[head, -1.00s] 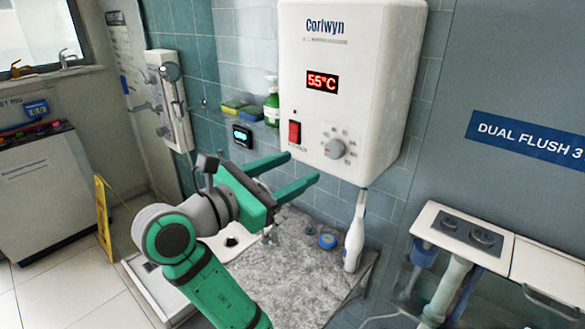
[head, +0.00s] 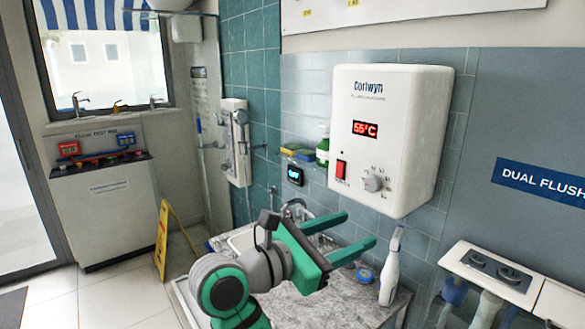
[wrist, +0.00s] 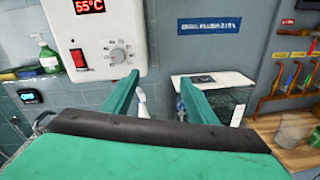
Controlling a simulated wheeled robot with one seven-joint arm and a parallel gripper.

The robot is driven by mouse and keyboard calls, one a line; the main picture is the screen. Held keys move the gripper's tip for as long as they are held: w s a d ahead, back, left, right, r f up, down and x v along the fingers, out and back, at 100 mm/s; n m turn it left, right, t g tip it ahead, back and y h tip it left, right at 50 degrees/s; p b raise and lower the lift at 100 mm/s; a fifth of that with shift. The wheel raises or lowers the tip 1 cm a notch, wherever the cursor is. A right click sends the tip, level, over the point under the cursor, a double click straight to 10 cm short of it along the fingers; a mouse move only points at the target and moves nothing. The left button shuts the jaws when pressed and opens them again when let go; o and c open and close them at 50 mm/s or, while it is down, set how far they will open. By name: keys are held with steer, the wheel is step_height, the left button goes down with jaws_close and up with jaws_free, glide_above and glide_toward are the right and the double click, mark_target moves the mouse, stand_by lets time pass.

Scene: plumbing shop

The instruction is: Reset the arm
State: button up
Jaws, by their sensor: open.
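My gripper (head: 345,235) is open and empty, its two green fingers spread apart in front of the tiled wall, below the white Corlwyn heater (head: 388,138). The heater reads 55°C and has a red switch and a grey knob. In the wrist view the two fingers (wrist: 160,92) reach forward with a gap between them, and the heater (wrist: 97,40) is at the upper left. The fingers appear apart from the heater and touch nothing that I can see. My arm is bent, with its lower part cut off by the bottom edge of the head view.
A stone-topped counter (head: 350,310) with a sink lies below my gripper. A white spray bottle (head: 390,270) stands on it. A green soap bottle (head: 323,150) is left of the heater. A yellow floor sign (head: 165,240) stands at left. A cistern (head: 490,275) is at lower right.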

steer(key=w+a+f+t+y, duration=0.2)
steer(key=f+y, duration=0.1)
steer(key=f, duration=0.7)
steer(key=w+a+f+t+y, duration=0.2)
steer(key=f, duration=0.9)
steer(key=s+a+f+m+y, duration=0.3)
steer(key=s+f, duration=0.2)
steer(key=f, duration=0.4)
steer(key=s+a+f+m+y, duration=0.2)
steer(key=s+a+f+y, duration=0.15)
steer(key=f, duration=0.55)
steer(key=s+a+f+m+y, duration=0.1)
steer(key=s+f+m, duration=0.2)
steer(key=s, duration=0.3)
steer(key=s+a+f+m+t+y, duration=0.1)
steer(key=s+f+m, duration=0.1)
steer(key=s, duration=0.3)
steer(key=s+a+f+m+y, duration=0.1)
steer(key=s+f+m, duration=0.2)
steer(key=s, duration=0.3)
steer(key=s+d+r+m, duration=0.1)
steer(key=s+m, duration=0.3)
steer(key=s, duration=0.4)
steer(key=s+d+r+m, duration=0.2)
steer(key=s+m, duration=0.3)
steer(key=s, duration=0.4)
steer(key=shift+s+r+t, duration=0.2)
steer(key=shift+r+t, duration=0.1)
